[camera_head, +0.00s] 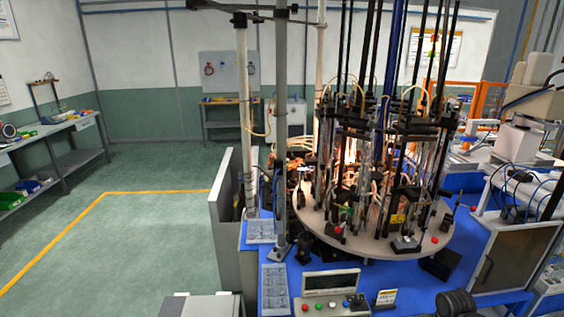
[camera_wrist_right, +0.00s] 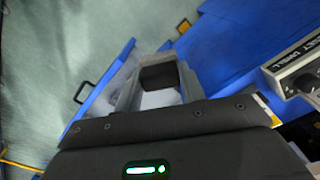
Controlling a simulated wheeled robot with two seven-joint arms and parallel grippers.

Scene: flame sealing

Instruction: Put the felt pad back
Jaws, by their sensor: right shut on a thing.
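My right gripper (camera_wrist_right: 158,75) shows only in the right wrist view. Its two grey fingers are shut on a small dark, squarish piece, which I take to be the felt pad (camera_wrist_right: 160,78). The pad's underside and thickness are hidden. The gripper is over or near a blue surface (camera_wrist_right: 235,50); I cannot tell the height between them. My left gripper is in neither view. The place where the pad belongs cannot be made out in either view.
In the head view, the round sealing machine (camera_head: 372,170) with many rods and glowing flames stands on a blue bench (camera_head: 395,275). A button panel (camera_head: 330,306) and clear trays (camera_head: 274,290) are at its front. In the wrist view, a labelled grey device (camera_wrist_right: 300,68) is at right.

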